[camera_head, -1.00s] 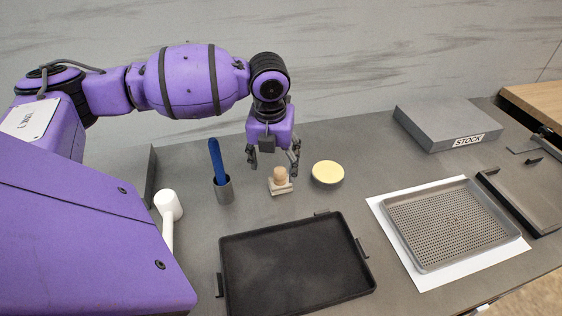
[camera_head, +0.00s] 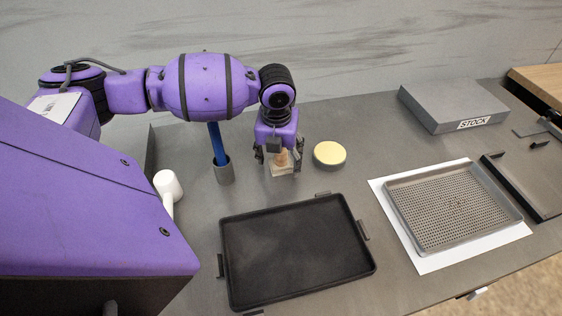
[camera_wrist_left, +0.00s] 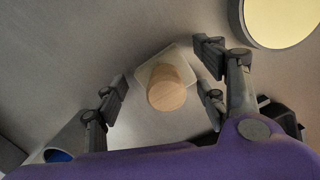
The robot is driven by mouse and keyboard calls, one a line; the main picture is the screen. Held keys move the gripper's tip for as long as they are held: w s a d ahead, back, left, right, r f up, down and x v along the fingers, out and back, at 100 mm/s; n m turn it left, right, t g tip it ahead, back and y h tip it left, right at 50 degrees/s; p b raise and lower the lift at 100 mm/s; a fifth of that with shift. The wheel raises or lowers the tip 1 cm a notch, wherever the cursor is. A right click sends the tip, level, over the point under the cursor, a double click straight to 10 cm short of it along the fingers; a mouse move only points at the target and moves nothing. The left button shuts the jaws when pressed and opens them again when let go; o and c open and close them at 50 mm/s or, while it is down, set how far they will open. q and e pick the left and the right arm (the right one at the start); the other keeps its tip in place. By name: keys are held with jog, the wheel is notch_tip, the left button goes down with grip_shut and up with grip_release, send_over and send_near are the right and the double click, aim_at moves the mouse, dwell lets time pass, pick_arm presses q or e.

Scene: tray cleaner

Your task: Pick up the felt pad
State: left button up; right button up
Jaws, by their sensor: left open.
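The felt pad (camera_head: 284,171) is a pale, flat block with a round wooden knob (camera_head: 282,157) on top, standing on the grey table behind the black tray. In the left wrist view the knob (camera_wrist_left: 167,88) is seen from above, with the pale pad (camera_wrist_left: 181,61) under it. My left gripper (camera_head: 280,164) is open and pointing down, with its fingers on either side of the knob. In the left wrist view its fingertips (camera_wrist_left: 162,84) stand apart from the knob, with a gap on each side. My right gripper is not in view.
A round tin with a yellow top (camera_head: 329,155) stands just right of the pad. A grey cup (camera_head: 224,172) with a blue handle stands to its left, near a white mallet (camera_head: 168,186). The black tray (camera_head: 297,250) lies in front. A perforated tray (camera_head: 454,208) lies at right.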

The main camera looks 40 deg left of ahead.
pick_arm(q)
jog(key=c, duration=1.2)
jog(key=shift+r, duration=0.1)
jog(key=shift+r, duration=0.1)
jog(key=shift+r, duration=0.6)
jog(key=s+d+r, duration=0.3)
jog(key=r, duration=0.1)
jog(key=s+d+r, duration=0.3)
jog(key=s, duration=0.1)
jog(key=s+d+r+p, duration=0.1)
jog(key=s+d+r, duration=0.2)
jog(key=r, duration=0.1)
jog(key=shift+s+r, duration=0.3)
jog(key=shift+s, duration=0.1)
